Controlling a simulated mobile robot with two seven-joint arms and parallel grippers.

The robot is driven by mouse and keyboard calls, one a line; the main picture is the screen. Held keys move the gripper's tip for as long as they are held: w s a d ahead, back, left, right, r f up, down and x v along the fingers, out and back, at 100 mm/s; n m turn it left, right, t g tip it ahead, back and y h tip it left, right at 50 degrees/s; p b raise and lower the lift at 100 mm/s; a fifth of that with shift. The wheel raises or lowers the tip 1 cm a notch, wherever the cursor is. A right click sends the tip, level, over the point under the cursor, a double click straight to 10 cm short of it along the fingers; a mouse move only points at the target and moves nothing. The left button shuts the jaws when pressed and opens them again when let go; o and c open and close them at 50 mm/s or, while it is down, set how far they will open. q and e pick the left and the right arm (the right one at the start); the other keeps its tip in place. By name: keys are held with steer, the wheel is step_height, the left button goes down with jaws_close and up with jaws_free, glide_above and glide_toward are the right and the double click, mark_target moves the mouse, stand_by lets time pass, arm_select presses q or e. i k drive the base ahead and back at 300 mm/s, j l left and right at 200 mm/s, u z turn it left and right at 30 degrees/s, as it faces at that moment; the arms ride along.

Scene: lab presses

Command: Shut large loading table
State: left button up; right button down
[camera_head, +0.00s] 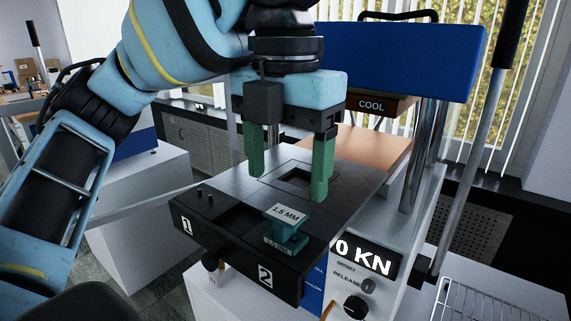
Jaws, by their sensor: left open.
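The large loading table (222,188) is a dark metal slide with a square opening, pulled out toward me in front of the press. Its front carries the labels 1 and 2. A teal piece marked 1.5 MM (287,229) stands on its front part, near label 2. My left gripper (290,180) points down over the table, with its two green fingers spread on either side of the square opening. It looks empty; I cannot tell whether the fingertips touch the table. My right gripper is not in view.
The press has a blue top block (385,55), a COOL label and an orange-brown plate (362,150) behind the table. A 0 KN display (362,256) and knobs are on its front. A long lever (470,160) stands at right, above a wire rack (490,302).

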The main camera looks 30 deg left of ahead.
mark_target(223, 214)
steer(key=k, duration=1)
